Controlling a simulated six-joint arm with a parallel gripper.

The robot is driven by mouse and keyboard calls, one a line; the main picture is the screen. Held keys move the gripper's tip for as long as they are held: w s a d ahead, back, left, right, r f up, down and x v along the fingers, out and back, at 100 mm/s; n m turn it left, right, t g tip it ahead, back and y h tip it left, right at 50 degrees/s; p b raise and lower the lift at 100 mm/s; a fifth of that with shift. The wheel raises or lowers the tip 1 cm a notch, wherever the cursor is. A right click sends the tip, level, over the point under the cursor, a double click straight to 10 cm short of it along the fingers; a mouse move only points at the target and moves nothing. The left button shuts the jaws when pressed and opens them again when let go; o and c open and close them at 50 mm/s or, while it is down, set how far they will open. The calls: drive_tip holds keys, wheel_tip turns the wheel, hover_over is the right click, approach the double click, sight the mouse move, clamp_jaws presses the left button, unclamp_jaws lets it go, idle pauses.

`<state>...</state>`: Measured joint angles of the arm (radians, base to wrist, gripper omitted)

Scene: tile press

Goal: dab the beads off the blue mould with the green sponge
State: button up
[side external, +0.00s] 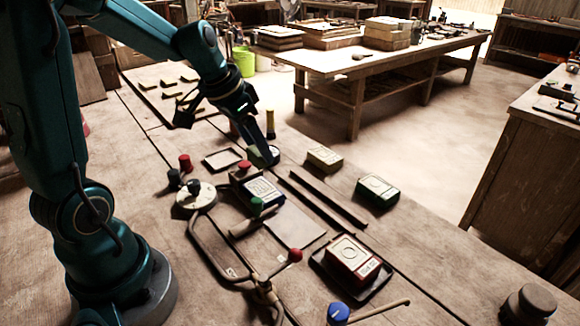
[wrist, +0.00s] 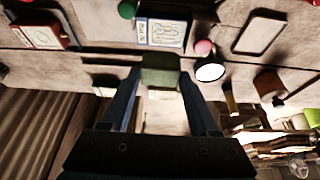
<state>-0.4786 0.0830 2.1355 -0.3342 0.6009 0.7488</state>
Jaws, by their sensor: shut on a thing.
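The blue mould (side external: 262,191) lies on the bench, with a pale patterned face. In the wrist view it (wrist: 161,33) shows just beyond my gripper's tips. My gripper (side external: 262,154) is shut on the green sponge (wrist: 160,72), a dull green block held between both fingers (wrist: 158,84). The sponge is up behind the mould in the side view, apart from it. In the side view the sponge (side external: 253,152) is small and partly hidden by the gripper. Beads on the mould are too small to tell from its pattern.
A red knob (side external: 245,165) and a green knob (side external: 256,205) stand close to the blue mould. An empty tray (side external: 222,159) lies behind. A curved handle frame (side external: 215,250) lies in front.

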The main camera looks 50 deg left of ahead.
sight(257, 162)
drive_tip(key=shift+f, duration=2.85)
drive_tip(key=shift+f, duration=0.5)
idle(3.1)
drive_tip(key=shift+w+r, duration=0.2)
drive_tip(key=shift+r, duration=0.5)
drive_tip(key=shift+s+r, duration=0.15)
drive_tip(key=shift+r, duration=2.7)
